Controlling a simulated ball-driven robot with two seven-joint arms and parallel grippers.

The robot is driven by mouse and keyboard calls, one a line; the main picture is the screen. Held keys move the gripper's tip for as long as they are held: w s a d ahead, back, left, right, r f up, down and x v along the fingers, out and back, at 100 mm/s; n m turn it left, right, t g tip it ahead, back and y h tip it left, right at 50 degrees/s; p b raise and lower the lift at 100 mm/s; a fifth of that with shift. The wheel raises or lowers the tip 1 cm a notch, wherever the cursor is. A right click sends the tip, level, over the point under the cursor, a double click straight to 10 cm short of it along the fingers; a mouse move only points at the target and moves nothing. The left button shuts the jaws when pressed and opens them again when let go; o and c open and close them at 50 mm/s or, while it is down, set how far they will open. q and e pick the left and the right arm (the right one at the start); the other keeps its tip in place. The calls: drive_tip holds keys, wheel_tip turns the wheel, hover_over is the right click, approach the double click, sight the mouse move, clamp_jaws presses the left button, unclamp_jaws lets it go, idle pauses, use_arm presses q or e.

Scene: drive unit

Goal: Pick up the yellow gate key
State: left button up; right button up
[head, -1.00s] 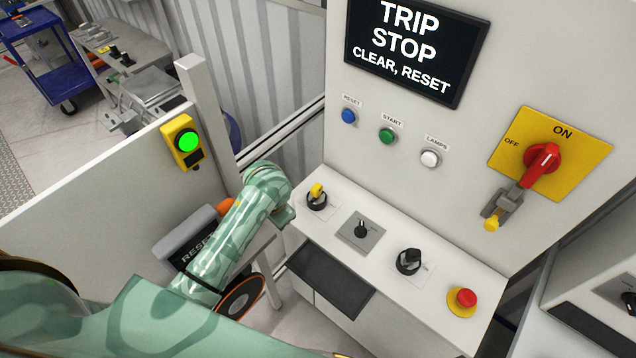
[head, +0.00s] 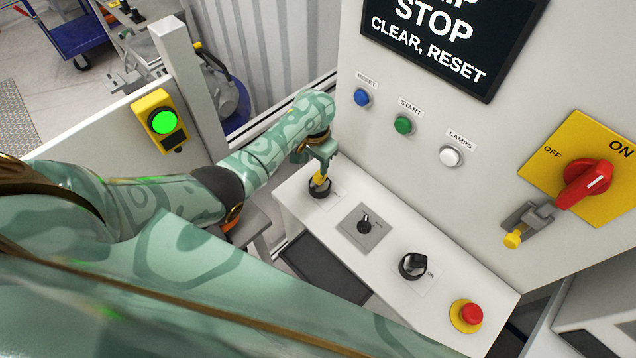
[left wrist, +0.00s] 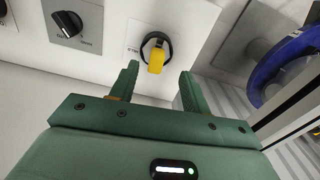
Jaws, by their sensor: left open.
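The yellow gate key (head: 320,178) sits in a black round switch at the left end of the sloped white console. It also shows in the left wrist view (left wrist: 156,62), upper middle, in its black ring. My left gripper (head: 321,168) is right above the key, partly covering it in the head view. In the left wrist view my left gripper (left wrist: 158,80) is open, with one finger on each side of the gap below the key. The fingers do not hold the key. My right gripper is not in view.
The console (head: 345,255) also carries a small selector (head: 366,222), a black knob (head: 412,266) and a red stop button (head: 471,314). The panel wall rises behind it, with a red switch (head: 588,182). A white fence (head: 90,145) with a green-lit yellow box (head: 162,122) stands at left.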

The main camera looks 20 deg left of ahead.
sight(320, 181)
use_arm(q)
drive_tip(key=shift+w+f, duration=0.4)
drive_tip(key=shift+f, duration=0.4)
drive_tip(key=shift+w+d+f, duration=0.1)
drive_tip(key=shift+w+f, duration=0.4)
drive_tip(key=shift+w, duration=0.1)
drive_tip(key=f, duration=0.1)
drive_tip(key=f+b, duration=0.2)
drive_tip(key=shift+w+d+f, duration=0.1)
drive_tip(key=shift+d+f, duration=0.15)
drive_tip(key=shift+f, duration=0.15)
drive_tip(key=shift+s+f+b, duration=0.25)
drive_tip(key=shift+f+b, duration=0.25)
drive_tip(key=shift+f, duration=0.25)
drive_tip(key=shift+w, duration=0.15)
clamp_jaws()
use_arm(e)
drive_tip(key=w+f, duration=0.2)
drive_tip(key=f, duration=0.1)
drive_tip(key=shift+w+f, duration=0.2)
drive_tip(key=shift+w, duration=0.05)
